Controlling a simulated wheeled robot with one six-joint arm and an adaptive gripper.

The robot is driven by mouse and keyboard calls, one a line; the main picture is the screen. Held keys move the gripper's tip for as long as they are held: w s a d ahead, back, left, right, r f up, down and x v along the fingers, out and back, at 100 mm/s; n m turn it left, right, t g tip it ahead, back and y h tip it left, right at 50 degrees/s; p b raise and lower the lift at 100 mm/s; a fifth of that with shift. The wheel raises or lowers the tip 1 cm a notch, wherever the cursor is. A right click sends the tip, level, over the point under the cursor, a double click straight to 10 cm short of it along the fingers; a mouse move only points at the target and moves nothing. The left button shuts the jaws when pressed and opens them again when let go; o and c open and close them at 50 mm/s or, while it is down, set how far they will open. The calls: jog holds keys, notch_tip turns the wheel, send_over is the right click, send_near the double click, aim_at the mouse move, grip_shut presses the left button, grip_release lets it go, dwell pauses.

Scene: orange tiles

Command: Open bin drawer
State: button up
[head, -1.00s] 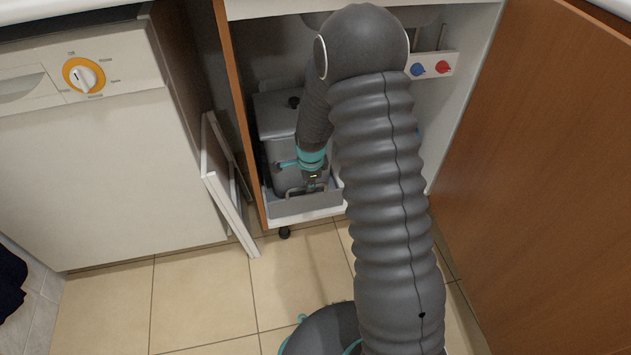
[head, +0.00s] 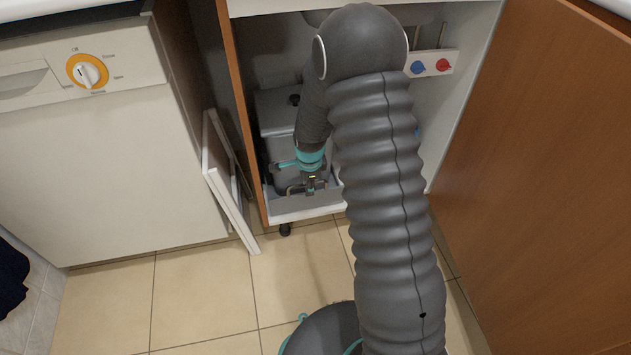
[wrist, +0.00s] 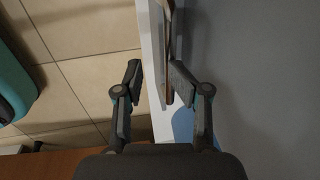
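The bin drawer is low in the open cabinet, with a pale front edge (head: 290,212) and a grey lidded bin (head: 278,105) behind it. A thin metal handle-like bar shows near the front, partly hidden by my gripper (head: 311,190). In the wrist view, my gripper (wrist: 157,78) has its fingers apart, one on each side of the white front panel (wrist: 156,45). A brownish strip (wrist: 169,60) stands between the panel and the right finger. I cannot tell whether either finger touches. My arm hides the drawer's right part.
A brown cabinet door (head: 540,140) stands open at right. A white panel (head: 228,185) leans at left, beside a white appliance (head: 100,160) with an orange-ringed dial. Tiled floor (head: 205,290) in front is mostly clear, apart from my base.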

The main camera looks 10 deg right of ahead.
jog(key=s+d+r+p, duration=0.1)
jog(key=s+r+p, duration=0.2)
jog(key=r+p, duration=0.5)
jog(key=shift+r, duration=3.8)
jog(key=shift+d, duration=0.1)
notch_tip(320, 180, up, 12)
jog(key=s, duration=0.2)
jog(key=shift+s+f, duration=0.15)
